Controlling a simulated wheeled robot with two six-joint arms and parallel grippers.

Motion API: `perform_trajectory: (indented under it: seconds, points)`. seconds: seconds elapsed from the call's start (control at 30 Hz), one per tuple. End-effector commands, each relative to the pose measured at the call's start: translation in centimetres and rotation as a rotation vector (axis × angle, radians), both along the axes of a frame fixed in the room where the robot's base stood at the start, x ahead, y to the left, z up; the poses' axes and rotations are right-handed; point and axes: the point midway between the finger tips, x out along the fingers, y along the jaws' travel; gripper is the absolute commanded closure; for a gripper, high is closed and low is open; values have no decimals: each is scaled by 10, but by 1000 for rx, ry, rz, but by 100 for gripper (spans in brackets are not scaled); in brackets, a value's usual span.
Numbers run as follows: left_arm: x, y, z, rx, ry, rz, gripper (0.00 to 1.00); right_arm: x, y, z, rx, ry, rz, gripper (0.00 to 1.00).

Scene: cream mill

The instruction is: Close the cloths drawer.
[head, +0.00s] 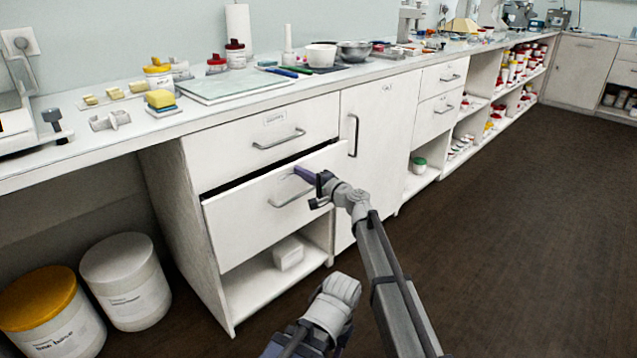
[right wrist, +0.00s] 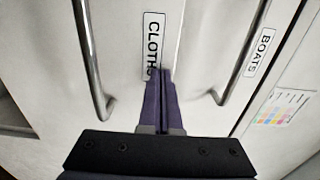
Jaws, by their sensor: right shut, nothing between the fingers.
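The cloths drawer (head: 245,225) is the lower white drawer of the left cabinet in the head view. It stands partly pulled out, with a dark gap along its top edge. Its metal handle (head: 283,202) also shows in the right wrist view (right wrist: 90,60). My right gripper (head: 304,174) is shut and empty, its purple fingertips at the drawer front above the handle. In the right wrist view the fingertips (right wrist: 160,75) cover the end of the CLOTHS label (right wrist: 153,38); whether they touch cannot be told. My left gripper is not in view.
The boats drawer (head: 230,150) sits above and looks shut; its label (right wrist: 258,52) shows in the right wrist view. A cabinet door (head: 375,130) adjoins on the right. A white box (head: 288,254) lies on the open shelf below. Two tubs (head: 125,278) stand at left. Floor at right is clear.

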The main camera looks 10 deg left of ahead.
Motion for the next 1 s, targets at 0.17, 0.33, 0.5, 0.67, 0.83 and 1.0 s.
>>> perform_trajectory:
  seconds: [0.17, 0.33, 0.5, 0.67, 0.83, 1.0]
  points:
    - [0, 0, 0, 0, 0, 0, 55, 20, 25, 0, 0, 0, 1, 100]
    - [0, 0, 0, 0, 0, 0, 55, 28, 38, 0, 0, 0, 0, 100]
    - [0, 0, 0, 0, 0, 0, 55, 32, 43, 0, 0, 0, -1, 100]
    - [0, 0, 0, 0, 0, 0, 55, 33, 46, 0, 1, 0, -1, 100]
    - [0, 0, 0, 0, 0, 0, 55, 35, 47, 1, 3, 0, -1, 100]
    - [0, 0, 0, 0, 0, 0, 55, 35, 46, 1, 4, 0, -2, 100]
